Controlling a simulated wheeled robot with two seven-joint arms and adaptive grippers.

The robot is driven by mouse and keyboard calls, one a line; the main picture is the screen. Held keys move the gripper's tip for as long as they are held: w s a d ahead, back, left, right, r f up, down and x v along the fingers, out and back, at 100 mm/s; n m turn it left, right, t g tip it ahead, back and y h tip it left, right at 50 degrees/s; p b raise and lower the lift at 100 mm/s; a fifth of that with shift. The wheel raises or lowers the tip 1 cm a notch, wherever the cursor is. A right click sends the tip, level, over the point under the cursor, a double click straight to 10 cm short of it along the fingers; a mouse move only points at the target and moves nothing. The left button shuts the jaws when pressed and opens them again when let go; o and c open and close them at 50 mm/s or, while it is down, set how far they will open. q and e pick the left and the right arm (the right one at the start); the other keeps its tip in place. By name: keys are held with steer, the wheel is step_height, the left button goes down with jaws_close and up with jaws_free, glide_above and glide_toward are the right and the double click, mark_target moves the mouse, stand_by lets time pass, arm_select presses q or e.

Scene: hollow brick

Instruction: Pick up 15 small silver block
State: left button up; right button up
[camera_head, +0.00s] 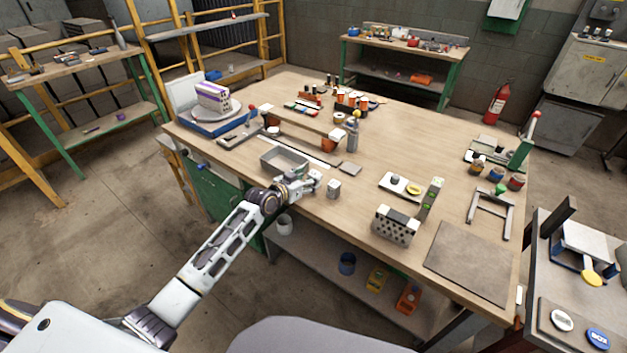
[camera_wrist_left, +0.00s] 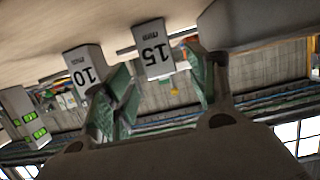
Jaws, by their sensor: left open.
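The silver block marked 15 mm (camera_wrist_left: 153,52) shows upside down in the left wrist view, in the gap between my left gripper's fingers (camera_wrist_left: 160,75). The fingers are apart, and I see no grip on the block. A similar silver block marked 10 mm (camera_wrist_left: 84,70) stands to its left in that view, partly behind a finger. In the head view my left gripper (camera_head: 312,181) is low over the table's near edge. A small silver block (camera_head: 333,188) stands just right of it; its number is unreadable there. My right gripper is not in view.
A grey open tray (camera_head: 284,160) lies behind my left gripper on the wooden table (camera_head: 390,140). A perforated metal block (camera_head: 394,226) and a tower with green displays (camera_head: 430,198) stand to the right. A flat grey plate (camera_head: 350,169) lies behind the small block.

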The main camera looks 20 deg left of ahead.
mark_target(310, 175)
arm_select(q)
steer(key=shift+x, duration=0.8)
steer(key=shift+w+d+f, duration=0.1)
steer(key=shift+w+d, duration=0.1)
steer(key=shift+w, duration=0.5)
steer(key=shift+w+d+f, duration=0.15)
steer(key=shift+w, duration=0.2)
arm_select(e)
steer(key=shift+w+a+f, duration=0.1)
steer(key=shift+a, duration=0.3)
arm_select(q)
steer(key=c, duration=1.1)
jaws_close()
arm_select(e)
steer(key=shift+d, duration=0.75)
